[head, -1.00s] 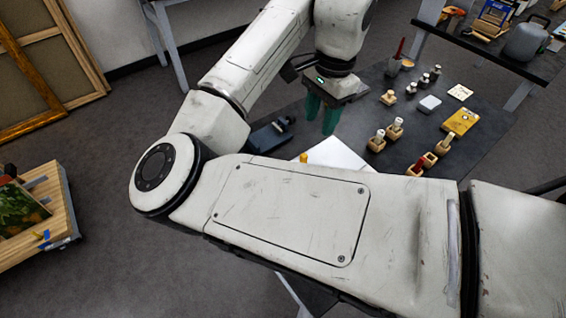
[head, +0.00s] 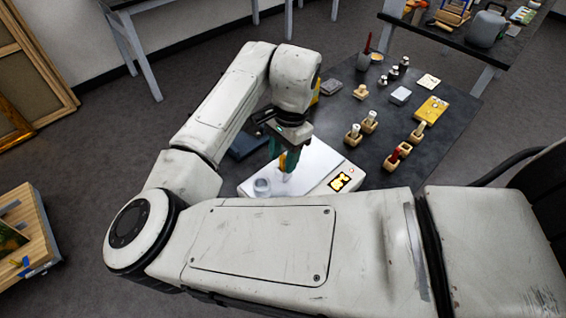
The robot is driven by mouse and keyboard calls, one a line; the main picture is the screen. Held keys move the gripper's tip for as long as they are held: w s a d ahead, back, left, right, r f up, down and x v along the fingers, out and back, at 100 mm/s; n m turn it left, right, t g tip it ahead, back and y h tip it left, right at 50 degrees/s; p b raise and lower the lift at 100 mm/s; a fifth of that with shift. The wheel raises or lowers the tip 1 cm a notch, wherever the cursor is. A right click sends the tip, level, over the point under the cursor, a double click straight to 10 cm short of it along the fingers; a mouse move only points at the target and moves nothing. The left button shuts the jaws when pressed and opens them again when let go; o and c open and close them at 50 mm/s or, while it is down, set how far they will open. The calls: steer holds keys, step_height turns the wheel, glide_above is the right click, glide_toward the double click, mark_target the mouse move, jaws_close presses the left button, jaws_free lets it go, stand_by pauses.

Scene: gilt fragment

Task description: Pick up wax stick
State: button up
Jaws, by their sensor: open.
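My gripper (head: 283,160), with green fingers, points down over the white device on the dark table. Its jaws are open. A small orange piece (head: 283,160) shows between or just behind the fingers; it may be the wax stick, but I cannot tell for sure or see whether the fingers touch it. Several short sticks stand in wooden blocks to the right: a red stick (head: 393,158), and pale ones such as a white stick (head: 355,130).
A yellow box (head: 432,108), a white block (head: 400,95) and small dark-topped bottles (head: 392,73) stand farther right.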

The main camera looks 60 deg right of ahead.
steer(key=shift+f, duration=0.55)
jaws_close()
